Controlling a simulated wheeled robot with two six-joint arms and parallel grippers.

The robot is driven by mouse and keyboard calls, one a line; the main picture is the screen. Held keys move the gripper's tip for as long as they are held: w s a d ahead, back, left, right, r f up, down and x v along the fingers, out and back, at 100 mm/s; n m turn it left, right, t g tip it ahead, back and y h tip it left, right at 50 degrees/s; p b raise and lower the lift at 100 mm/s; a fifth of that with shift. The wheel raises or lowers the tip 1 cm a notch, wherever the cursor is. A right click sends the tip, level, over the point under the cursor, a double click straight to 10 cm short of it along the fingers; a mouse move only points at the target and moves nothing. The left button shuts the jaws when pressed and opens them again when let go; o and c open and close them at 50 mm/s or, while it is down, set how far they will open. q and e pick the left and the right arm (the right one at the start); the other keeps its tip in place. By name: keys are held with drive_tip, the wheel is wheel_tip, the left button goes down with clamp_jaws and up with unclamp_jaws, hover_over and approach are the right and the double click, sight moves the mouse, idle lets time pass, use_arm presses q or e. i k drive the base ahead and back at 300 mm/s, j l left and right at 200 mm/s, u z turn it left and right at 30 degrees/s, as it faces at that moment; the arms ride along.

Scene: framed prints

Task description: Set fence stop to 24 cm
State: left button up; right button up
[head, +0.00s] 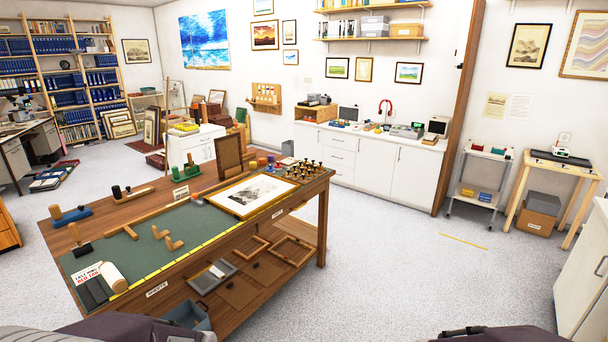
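The workbench (262,232) carries a green mat (135,255) with a yellow measuring strip (185,250) along its front edge. A small dark piece (198,201) sits near this bar. Small wooden pieces (173,243) lie on the mat. A dark block with a wooden knob (82,249) stands at its left. I cannot tell which piece is the fence stop, and the scale numbers are too small to read. Only dark parts of my arms show at the bottom edge; neither gripper is visible.
A framed print (251,194) lies on the bench, with a rack of dark-topped pieces (300,171) to its right. Frames rest on the lower shelf (285,265). The floor (400,270) right of the bench is clear.

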sight(194, 199)
drive_tip(key=i+l+z, duration=0.15)
drive_tip(key=i+z, duration=0.15)
drive_tip(key=i, duration=0.4)
drive_tip(key=i+z, duration=0.25)
drive_tip(key=i, duration=0.4)
drive_tip(key=i+u, duration=0.3)
drive_tip(key=u, duration=0.2)
drive_tip(key=i+l+u, duration=0.1)
drive_tip(key=i+u, duration=0.15)
drive_tip(key=u, duration=0.2)
drive_tip(key=i+l+u, duration=0.2)
drive_tip(key=u, duration=0.3)
drive_tip(key=i+l+u, duration=0.25)
drive_tip(key=u, duration=0.2)
drive_tip(key=i+l+u, duration=0.15)
drive_tip(key=u, duration=0.3)
drive_tip(key=i+l+u, duration=0.25)
drive_tip(key=u, duration=0.15)
drive_tip(key=i+l+u, duration=0.2)
drive_tip(key=u, duration=0.25)
drive_tip(key=i+l+u, duration=0.1)
drive_tip(key=l+u, duration=0.6)
drive_tip(key=u, duration=0.15)
drive_tip(key=l+u, duration=0.45)
drive_tip(key=i+j, duration=0.05)
